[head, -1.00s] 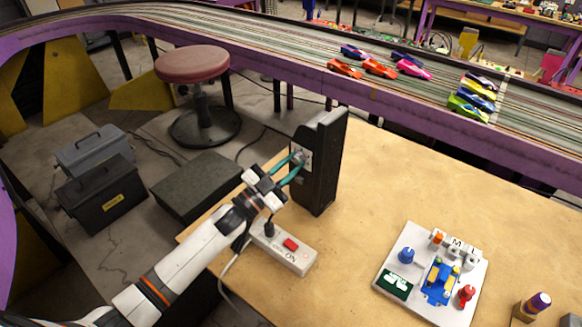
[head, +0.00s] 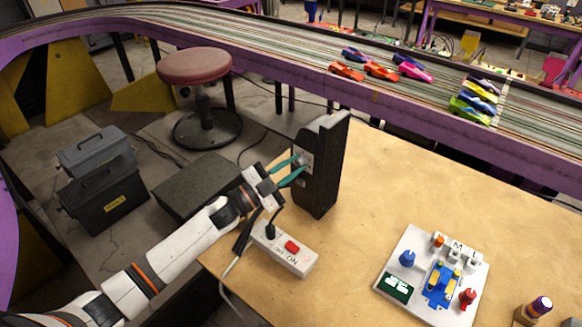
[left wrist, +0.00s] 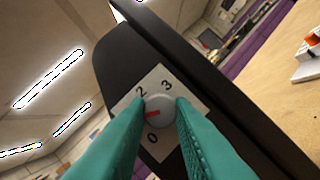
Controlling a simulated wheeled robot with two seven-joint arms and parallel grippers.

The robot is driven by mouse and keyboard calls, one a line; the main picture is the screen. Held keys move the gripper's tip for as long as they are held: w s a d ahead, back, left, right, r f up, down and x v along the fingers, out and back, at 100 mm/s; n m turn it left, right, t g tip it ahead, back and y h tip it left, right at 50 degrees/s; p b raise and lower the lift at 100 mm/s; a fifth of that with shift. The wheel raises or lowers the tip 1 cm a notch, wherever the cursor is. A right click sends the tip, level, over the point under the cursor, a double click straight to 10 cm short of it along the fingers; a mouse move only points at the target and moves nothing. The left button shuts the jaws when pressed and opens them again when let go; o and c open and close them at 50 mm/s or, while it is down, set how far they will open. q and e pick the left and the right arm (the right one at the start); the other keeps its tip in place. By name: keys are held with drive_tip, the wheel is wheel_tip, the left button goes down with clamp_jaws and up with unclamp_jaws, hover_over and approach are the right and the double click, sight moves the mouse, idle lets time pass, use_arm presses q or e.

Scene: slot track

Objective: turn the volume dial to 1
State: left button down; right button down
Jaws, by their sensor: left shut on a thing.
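The black speaker-like box (head: 325,165) stands upright on the wooden table. A white plate with a dial is on its left-facing side. In the left wrist view the grey round volume dial (left wrist: 161,107) has a red pointer mark toward the lower left. The digits 2, 3 and 0 show on the white plate (left wrist: 167,84); the 1 is not visible, and the left finger covers part of the plate's left side. My left gripper (head: 297,170) has its teal fingers shut on the dial, one on each side. My right gripper is not in view.
A power strip (head: 283,247) with a red switch and plugged cable lies just below my left gripper. A white board (head: 412,242) with small parts is to the right. The purple slot track (head: 270,80) runs behind the table. The middle of the tabletop is clear.

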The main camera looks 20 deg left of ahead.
use_arm(q)
drive_tip(key=c, duration=1.3)
unclamp_jaws()
drive_tip(key=shift+o, duration=0.2)
drive_tip(key=shift+f, duration=0.1)
drive_tip(key=shift+s+a+f, duration=0.15)
drive_tip(key=shift+s+a, duration=0.1)
drive_tip(key=b+v, duration=0.2)
drive_tip(key=v, duration=0.9)
drive_tip(key=shift+s, duration=0.15)
drive_tip(key=shift+a, duration=0.15)
